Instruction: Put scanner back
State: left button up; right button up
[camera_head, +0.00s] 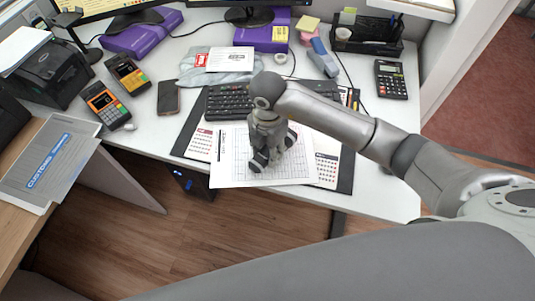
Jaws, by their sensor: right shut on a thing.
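My right gripper (270,153) points down over a printed sheet (230,170) on the desk. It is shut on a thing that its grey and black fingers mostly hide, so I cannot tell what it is. A black stand with a bent neck and small flat head (67,19) is at the far left; I cannot make out a scanner on it. My left gripper is not in view.
A keyboard (228,103) lies behind the gripper. Two card terminals (105,103) (128,74), a phone (168,98) and a printer (48,72) are at left. A calculator (391,79) and black organizer (368,45) are at right. The desk's front left is clear.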

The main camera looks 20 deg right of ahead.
aim_at(267, 156)
jog(key=shift+f, duration=1.55)
jog(key=shift+f, duration=0.2)
jog(key=o, duration=1.1)
jog(key=shift+r, duration=0.15)
notch_tip(267, 156, up, 12)
jog(key=shift+r, duration=0.1)
